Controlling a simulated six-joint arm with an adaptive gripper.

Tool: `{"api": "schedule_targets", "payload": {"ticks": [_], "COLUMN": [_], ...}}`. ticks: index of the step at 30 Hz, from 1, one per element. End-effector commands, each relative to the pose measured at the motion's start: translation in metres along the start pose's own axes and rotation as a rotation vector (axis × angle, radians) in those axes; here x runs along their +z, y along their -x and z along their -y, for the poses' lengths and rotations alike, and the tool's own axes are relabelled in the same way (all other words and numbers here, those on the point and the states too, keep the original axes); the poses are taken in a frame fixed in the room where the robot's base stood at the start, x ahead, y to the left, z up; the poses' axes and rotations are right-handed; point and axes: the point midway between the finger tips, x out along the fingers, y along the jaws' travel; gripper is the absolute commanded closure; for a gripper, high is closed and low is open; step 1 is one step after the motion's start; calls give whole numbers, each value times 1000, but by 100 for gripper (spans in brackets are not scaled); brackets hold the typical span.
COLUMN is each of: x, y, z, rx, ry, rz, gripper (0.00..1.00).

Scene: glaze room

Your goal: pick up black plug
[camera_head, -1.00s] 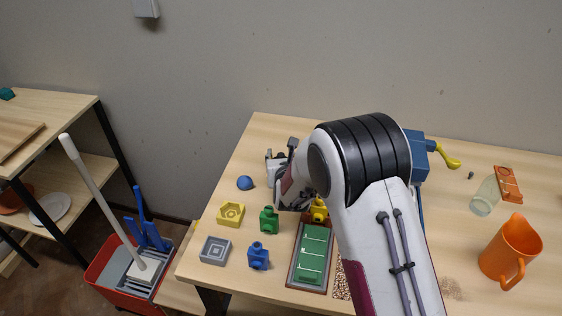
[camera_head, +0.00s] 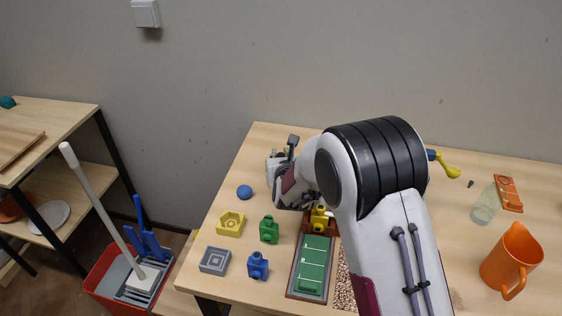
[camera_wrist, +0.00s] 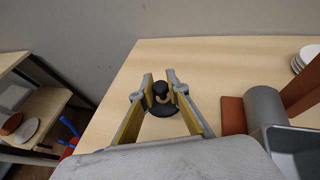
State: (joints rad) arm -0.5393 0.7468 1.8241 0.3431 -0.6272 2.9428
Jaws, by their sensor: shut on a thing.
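The black plug (camera_wrist: 163,106), with a wide round base and a narrower knob, sits between the fingers of my gripper (camera_wrist: 161,88) in the wrist view. The fingers are shut on its knob, and the base shows below them. In the head view my gripper (camera_head: 279,160) is above the back left part of the table. There the plug cannot be made out clearly. I cannot tell whether its base touches the table.
A blue ball (camera_head: 244,192), yellow block (camera_head: 230,224), green block (camera_head: 269,230), grey block (camera_head: 215,261) and blue block (camera_head: 258,266) stand at the left. A green-topped tray (camera_head: 292,283) lies beside them. A glass jar (camera_head: 485,206) and orange jug (camera_head: 511,261) stand right.

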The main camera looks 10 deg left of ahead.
Motion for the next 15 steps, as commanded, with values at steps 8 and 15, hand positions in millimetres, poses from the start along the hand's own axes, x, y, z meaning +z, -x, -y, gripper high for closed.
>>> {"api": "schedule_targets", "payload": {"ticks": [8,15], "x": [37,56], "y": [15,23], "z": [0,0], "rx": [1,0], "ry": [-2,-1], "rz": [3,2], "gripper": [100,100]}}
